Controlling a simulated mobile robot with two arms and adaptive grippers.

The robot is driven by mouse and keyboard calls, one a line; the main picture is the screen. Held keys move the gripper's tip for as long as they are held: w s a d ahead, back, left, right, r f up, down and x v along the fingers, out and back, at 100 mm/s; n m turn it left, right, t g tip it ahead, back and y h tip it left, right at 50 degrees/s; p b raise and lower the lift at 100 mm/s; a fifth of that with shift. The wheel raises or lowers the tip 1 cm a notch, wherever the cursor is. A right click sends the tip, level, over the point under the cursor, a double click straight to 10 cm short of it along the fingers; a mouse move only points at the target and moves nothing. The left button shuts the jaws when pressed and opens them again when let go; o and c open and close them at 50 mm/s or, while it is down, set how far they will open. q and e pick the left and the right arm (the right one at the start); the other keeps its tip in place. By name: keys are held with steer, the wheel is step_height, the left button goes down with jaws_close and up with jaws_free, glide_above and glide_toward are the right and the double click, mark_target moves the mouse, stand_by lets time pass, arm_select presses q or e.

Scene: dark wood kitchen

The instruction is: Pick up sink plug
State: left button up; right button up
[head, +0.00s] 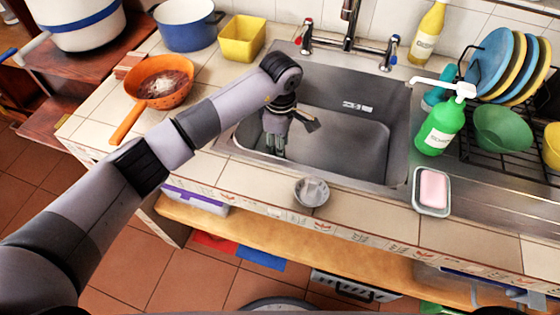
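A small round grey metal piece, which looks like the sink plug (311,191), sits on the tiled counter at the front edge, just in front of the sink (345,140). My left arm reaches in from the left, across the counter. My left gripper (276,152) points down over the left part of the sink basin, behind and left of the plug and apart from it. Its fingers are small and dark here, so I cannot tell whether they are open or shut. I see nothing held in it. My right gripper is not in view.
A soap dish with pink soap (432,190) and a green bottle (440,128) stand right of the sink. A dish rack with plates (507,65) is behind them. The faucet (347,35) rises at the back. An orange colander (160,82) stands left. The front counter tiles are mostly clear.

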arm_select(q)
steer(key=shift+s+f+p, duration=0.15)
steer(key=shift+f+p, duration=0.45)
steer(key=shift+f, duration=2.15)
steer(key=shift+c, duration=0.2)
jaws_close()
